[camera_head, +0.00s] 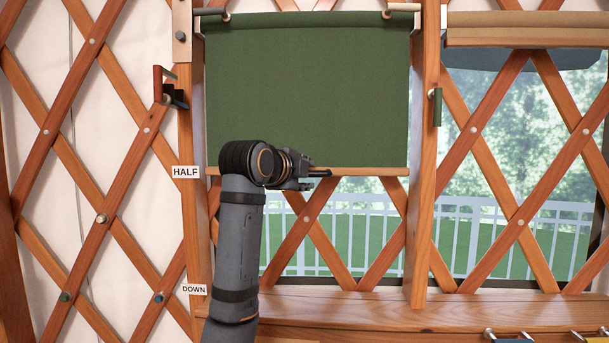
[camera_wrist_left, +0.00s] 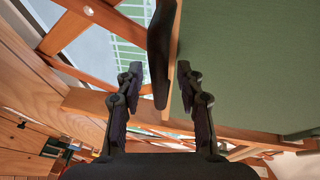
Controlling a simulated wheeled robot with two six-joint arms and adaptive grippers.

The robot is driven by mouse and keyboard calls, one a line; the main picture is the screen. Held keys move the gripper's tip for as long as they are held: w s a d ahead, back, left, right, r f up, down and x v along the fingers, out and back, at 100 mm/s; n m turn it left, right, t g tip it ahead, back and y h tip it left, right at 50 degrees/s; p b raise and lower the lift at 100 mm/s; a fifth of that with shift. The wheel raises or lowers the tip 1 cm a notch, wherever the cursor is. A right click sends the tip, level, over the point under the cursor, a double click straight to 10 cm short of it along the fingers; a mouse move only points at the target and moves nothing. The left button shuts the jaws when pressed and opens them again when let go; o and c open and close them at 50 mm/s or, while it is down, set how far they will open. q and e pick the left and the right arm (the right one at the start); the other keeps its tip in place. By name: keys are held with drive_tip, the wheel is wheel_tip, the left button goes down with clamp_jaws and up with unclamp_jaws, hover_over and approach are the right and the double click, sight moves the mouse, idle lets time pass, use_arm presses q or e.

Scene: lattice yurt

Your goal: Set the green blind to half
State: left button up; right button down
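The green blind (camera_head: 310,90) hangs in the left window opening. Its wooden bottom bar (camera_head: 370,171) is level with the HALF label (camera_head: 186,172) on the left post, above the DOWN label (camera_head: 194,289). My left gripper (camera_head: 308,175) is in front of the bar near its middle. In the left wrist view my left gripper (camera_wrist_left: 160,88) has its fingers apart. A dark strip (camera_wrist_left: 160,50), possibly a pull tab, shows between them, with the bar and green cloth (camera_wrist_left: 250,60) beside it. I cannot tell if the fingers touch it. My right gripper is not in view.
A tan blind (camera_head: 530,30) is rolled up over the right window. A red handle (camera_head: 158,84) sits by the left post, and a green handle (camera_head: 437,107) on the middle post. A wooden sill (camera_head: 400,313) runs below. Lattice slats cross the wall.

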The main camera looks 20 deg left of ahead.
use_arm(q)
drive_tip(key=v, duration=1.2)
